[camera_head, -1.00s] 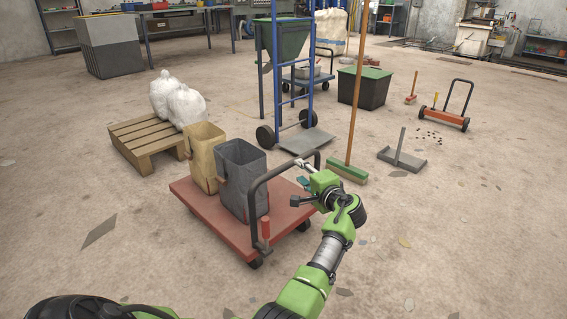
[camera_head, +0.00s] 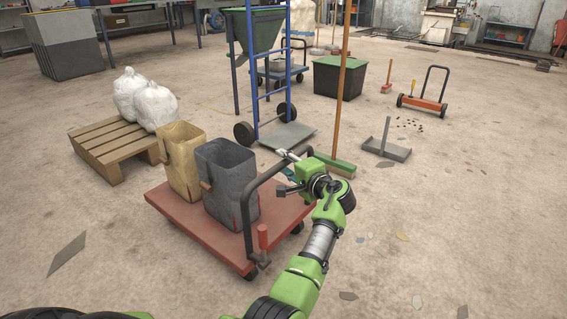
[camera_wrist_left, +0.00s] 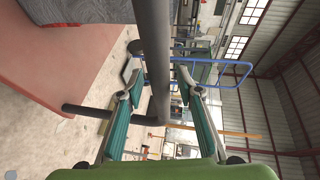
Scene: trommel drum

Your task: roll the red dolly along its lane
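The red dolly (camera_head: 200,225) stands on the concrete floor in the head view. A yellowish sack-like bin (camera_head: 180,160) and a dark grey bin (camera_head: 228,185) stand on its deck. Its dark bar handle (camera_head: 248,205) rises at the near right side, and the bar also crosses the left wrist view (camera_wrist_left: 153,40). My left gripper (camera_head: 284,171) is at the handle's top bar. In the left wrist view its two green-padded fingers are spread on either side of the bar, with gaps showing. The red deck (camera_wrist_left: 40,65) shows at upper left there. My right gripper is out of view.
A wooden pallet (camera_head: 120,145) with white sacks (camera_head: 152,107) stands left of the dolly. A blue hand truck (camera_head: 270,75) and a green-headed broom (camera_head: 335,163) stand behind it. A grey dustpan (camera_head: 388,149) lies further right. Floor at right and near left is mostly clear.

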